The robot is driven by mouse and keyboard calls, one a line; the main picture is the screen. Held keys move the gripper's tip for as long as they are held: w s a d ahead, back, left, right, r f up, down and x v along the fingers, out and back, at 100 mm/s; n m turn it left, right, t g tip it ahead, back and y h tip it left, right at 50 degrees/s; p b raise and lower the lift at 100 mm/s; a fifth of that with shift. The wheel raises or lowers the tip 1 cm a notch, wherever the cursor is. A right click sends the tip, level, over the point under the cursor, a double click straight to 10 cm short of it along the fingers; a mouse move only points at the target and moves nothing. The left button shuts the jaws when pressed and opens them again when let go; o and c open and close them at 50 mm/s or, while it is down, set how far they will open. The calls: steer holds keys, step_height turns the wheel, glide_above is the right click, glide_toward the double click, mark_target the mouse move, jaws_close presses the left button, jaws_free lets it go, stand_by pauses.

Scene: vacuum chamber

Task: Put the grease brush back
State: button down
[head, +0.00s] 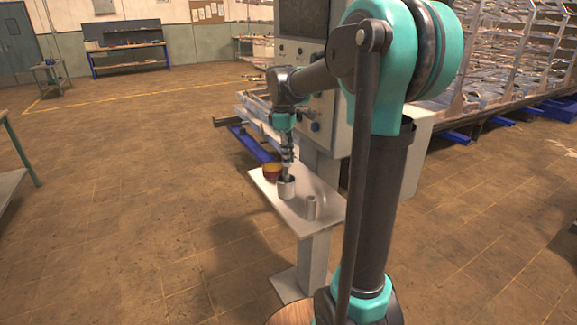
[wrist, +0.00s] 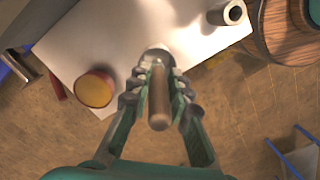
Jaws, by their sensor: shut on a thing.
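My gripper (head: 287,160) is over the small light table, pointing down. In the wrist view my gripper (wrist: 160,85) is shut on the grease brush (wrist: 159,105), whose brown handle points up toward the camera. A light grey cup (head: 287,189) stands directly below the gripper on the table; its rim shows behind the fingers in the wrist view (wrist: 157,52). The brush's lower end is at the cup's mouth, but the bristles are hidden and I cannot tell how deep they are.
A red pot with yellowish contents (head: 271,172) stands just left of the cup. A hollow grey cylinder (head: 311,208) stands on the right of the light table (head: 290,210). A grey machine cabinet (head: 322,110) rises close behind. The floor at left is open.

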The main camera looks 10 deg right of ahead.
steer(key=shift+f, duration=1.6)
steer(key=shift+f, duration=0.1)
steer(key=c, duration=1.4)
jaws_free()
steer(key=r, duration=0.8)
steer(key=a+r, duration=0.1)
steer(key=r, duration=0.3)
steer(key=shift+w+r, duration=0.1)
steer(key=shift+w, duration=0.2)
